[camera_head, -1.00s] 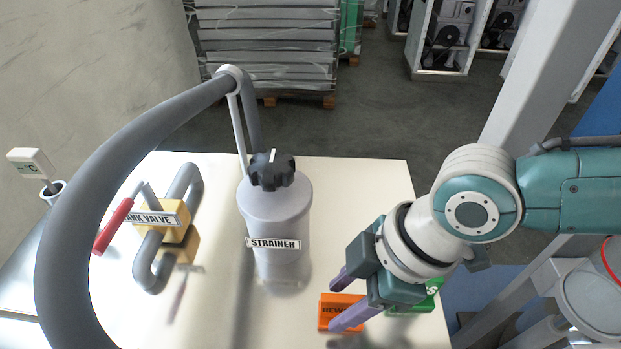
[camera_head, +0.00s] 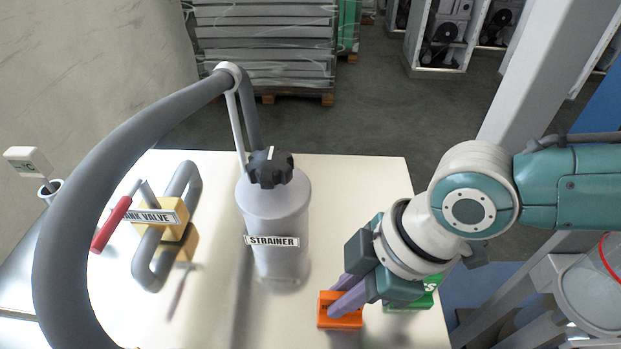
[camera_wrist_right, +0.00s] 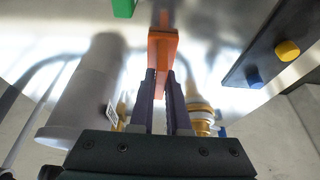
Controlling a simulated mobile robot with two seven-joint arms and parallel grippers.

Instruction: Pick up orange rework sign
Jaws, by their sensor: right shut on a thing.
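The orange rework sign (camera_head: 336,320) stands on the white tabletop near its front, in the head view. My right gripper (camera_head: 338,294) reaches down to it from the right, its purple fingers shut on the sign's upper part and covering its lettering. In the right wrist view the orange sign (camera_wrist_right: 162,48) sits between the two dark fingertips (camera_wrist_right: 161,80), its wider base beyond them. I cannot tell whether the sign's base touches the table. My left gripper is not in view.
A green sign (camera_head: 412,300) stands just right of the orange one, partly behind my gripper. The grey strainer (camera_head: 272,215) stands to the left. A yellow tank valve (camera_head: 172,222) with a red handle and a large curved grey hose (camera_head: 75,230) fill the left side.

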